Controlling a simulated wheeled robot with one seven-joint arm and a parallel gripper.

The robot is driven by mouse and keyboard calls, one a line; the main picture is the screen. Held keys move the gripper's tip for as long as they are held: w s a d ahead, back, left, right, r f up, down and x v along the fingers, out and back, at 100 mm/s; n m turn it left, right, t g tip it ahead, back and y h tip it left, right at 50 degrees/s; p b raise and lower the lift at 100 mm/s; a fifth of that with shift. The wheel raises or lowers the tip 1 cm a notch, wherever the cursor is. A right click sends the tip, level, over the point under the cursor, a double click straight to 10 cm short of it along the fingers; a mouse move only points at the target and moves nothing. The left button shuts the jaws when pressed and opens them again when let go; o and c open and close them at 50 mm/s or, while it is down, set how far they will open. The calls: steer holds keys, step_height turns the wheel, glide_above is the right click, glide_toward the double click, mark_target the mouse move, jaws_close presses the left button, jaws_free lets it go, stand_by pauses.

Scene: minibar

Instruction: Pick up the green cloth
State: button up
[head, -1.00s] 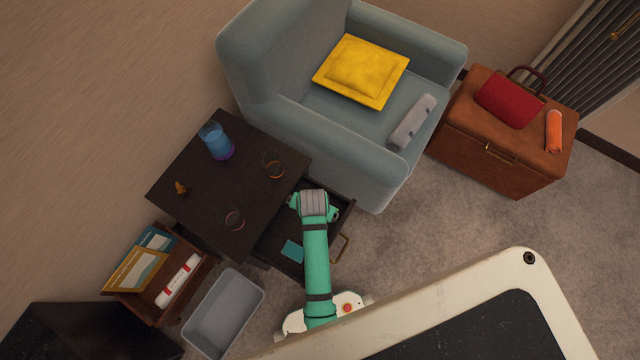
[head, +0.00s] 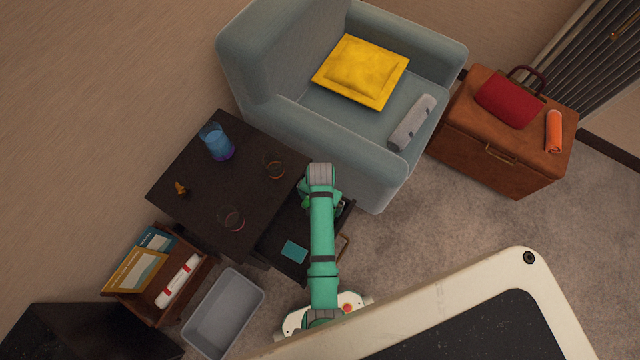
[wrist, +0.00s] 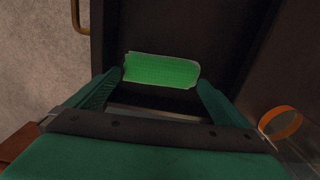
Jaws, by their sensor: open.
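The green cloth (wrist: 161,70) is a small, flat, rounded rectangle with a pale edge, lying on the dark floor of the open drawer (wrist: 130,28). My gripper (wrist: 159,82) is open, one finger near each end of the cloth. The cloth lies at the gap between the fingertips; I cannot tell whether they touch it. In the head view my arm reaches over the drawer (head: 284,232) and hides most of the gripper and cloth.
A teal flat item (head: 294,251) lies in the drawer's near part. An armchair (head: 350,155) stands close behind the drawer. A grey bin (head: 223,312) is at lower left.

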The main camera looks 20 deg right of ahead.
steer(key=shift+a+f, duration=0.1)
steer(key=shift+f, duration=2.15)
steer(key=c, duration=0.7)
steer(key=shift+c, duration=0.2)
steer(key=shift+r, duration=0.1)
steer(key=shift+r, duration=0.5)
steer(key=s+a+r, duration=0.4)
steer(key=s+r, duration=0.7)
steer(key=s, duration=0.2)
steer(key=shift+s+a+r, duration=0.15)
steer(key=shift+a+r, duration=0.05)
steer(key=shift+r, duration=0.2)
